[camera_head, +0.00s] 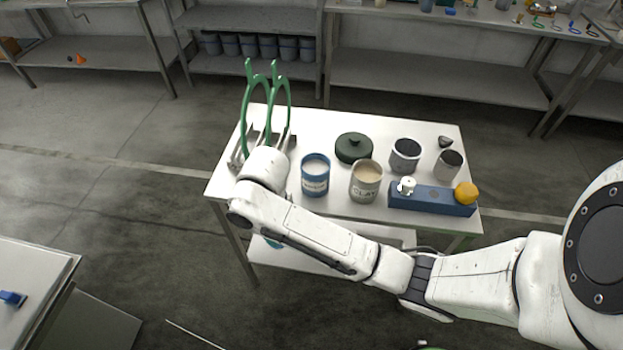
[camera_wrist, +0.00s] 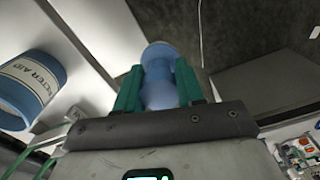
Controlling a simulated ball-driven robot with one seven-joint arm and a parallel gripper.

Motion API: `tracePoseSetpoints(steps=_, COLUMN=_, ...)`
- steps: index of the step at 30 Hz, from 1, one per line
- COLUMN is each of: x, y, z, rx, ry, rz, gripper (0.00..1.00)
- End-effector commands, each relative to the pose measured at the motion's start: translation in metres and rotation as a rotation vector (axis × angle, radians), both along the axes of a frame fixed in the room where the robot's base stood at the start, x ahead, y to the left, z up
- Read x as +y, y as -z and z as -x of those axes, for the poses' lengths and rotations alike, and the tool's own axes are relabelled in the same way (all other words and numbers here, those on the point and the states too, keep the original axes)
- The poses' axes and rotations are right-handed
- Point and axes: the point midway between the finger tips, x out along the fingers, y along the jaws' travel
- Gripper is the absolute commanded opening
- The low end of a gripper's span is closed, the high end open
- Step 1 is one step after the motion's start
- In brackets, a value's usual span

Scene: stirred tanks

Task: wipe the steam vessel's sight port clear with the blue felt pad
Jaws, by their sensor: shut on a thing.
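My gripper (camera_wrist: 159,68) is shut on a blue rounded piece (camera_wrist: 160,95) with a narrow waist, held between the green fingers in the wrist view. I take it for the blue felt pad; its wiping face cannot be made out. In the head view my arm reaches left over the white table and hides most of my gripper. A small teal-blue bit shows below the arm there; I cannot tell what it is. I cannot make out a steam vessel or its sight port in either view.
The white table (camera_head: 325,125) holds a blue filter aid canister (camera_head: 315,178), a clay canister (camera_head: 365,184), a dark lidded pot (camera_head: 353,148), green rings (camera_head: 244,110), and a blue block (camera_head: 430,199) with white and yellow knobs. A grey bench (camera_head: 30,265) stands left. Open floor lies between.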

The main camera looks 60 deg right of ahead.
Motion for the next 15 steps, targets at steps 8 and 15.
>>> tracePoseSetpoints(steps=8, x=0.077, y=0.036, z=-0.024, rx=0.002, ry=0.094, rz=0.003, gripper=0.08)
tracePoseSetpoints(steps=15, x=0.097, y=0.041, z=-0.034, rx=-0.008, ry=0.124, rz=-0.003, gripper=0.08)
